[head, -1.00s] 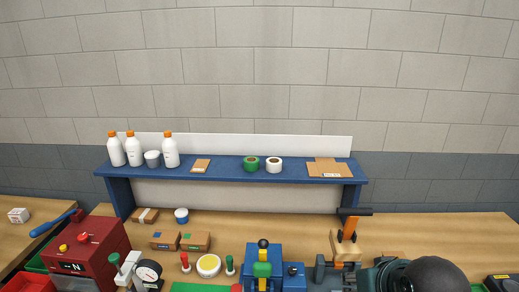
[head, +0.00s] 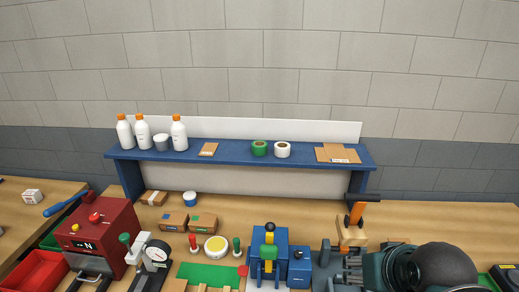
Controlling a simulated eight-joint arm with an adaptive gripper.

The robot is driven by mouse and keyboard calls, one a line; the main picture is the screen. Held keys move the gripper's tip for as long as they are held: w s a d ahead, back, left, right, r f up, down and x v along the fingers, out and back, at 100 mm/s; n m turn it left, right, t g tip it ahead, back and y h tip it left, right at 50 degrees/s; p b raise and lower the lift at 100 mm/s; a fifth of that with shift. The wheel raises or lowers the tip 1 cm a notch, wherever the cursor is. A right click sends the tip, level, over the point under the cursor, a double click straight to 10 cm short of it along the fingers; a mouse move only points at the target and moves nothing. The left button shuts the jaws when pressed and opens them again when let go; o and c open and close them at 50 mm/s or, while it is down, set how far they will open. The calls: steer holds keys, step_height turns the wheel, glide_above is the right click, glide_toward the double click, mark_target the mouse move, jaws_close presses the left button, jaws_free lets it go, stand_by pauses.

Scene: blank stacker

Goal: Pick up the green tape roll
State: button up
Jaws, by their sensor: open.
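The green tape roll (head: 259,148) lies flat on the blue shelf (head: 225,157) at the back of the bench. A white tape roll (head: 282,150) lies close to its right. My gripper (head: 350,271) is at the lower right, low over the bench, well in front of and to the right of the green roll. It is open, its dark fingers point left, and it is far from the roll. Its lower part is close to the picture's bottom edge.
White bottles (head: 143,131) and a white cup (head: 161,142) stand on the shelf's left. Cardboard pieces (head: 338,154) lie at its right end. Below stand a red machine (head: 97,232), a dial gauge (head: 157,252), a blue press (head: 268,255) and an orange-handled clamp (head: 355,222).

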steer(key=shift+o, duration=0.5)
steer(key=shift+r, duration=0.1)
steer(key=w+a+r+n+g+p, duration=0.1)
steer(key=w+a+r+n+p, duration=0.15)
steer(key=w+r, duration=0.45)
steer(key=w+a+r+n+g+y+p, duration=0.15)
steer(key=w+a+r, duration=0.25)
steer(key=w, duration=0.5)
steer(key=w+a+r+n+g+p, duration=0.1)
steer(key=w+a+r+n, duration=0.25)
steer(key=w+r, duration=0.35)
steer(key=n+g+p, duration=0.4)
steer(key=n+p, duration=0.1)
steer(key=n, duration=0.3)
glide_above(260, 148)
steer(key=w, duration=0.3)
step_height(260, 148, down, 3)
steer(key=shift+d+t, duration=0.2)
steer(key=shift+t, duration=0.05)
steer(key=shift+f, duration=0.1)
steer(key=shift+a+f, duration=0.15)
steer(key=shift+f, duration=1)
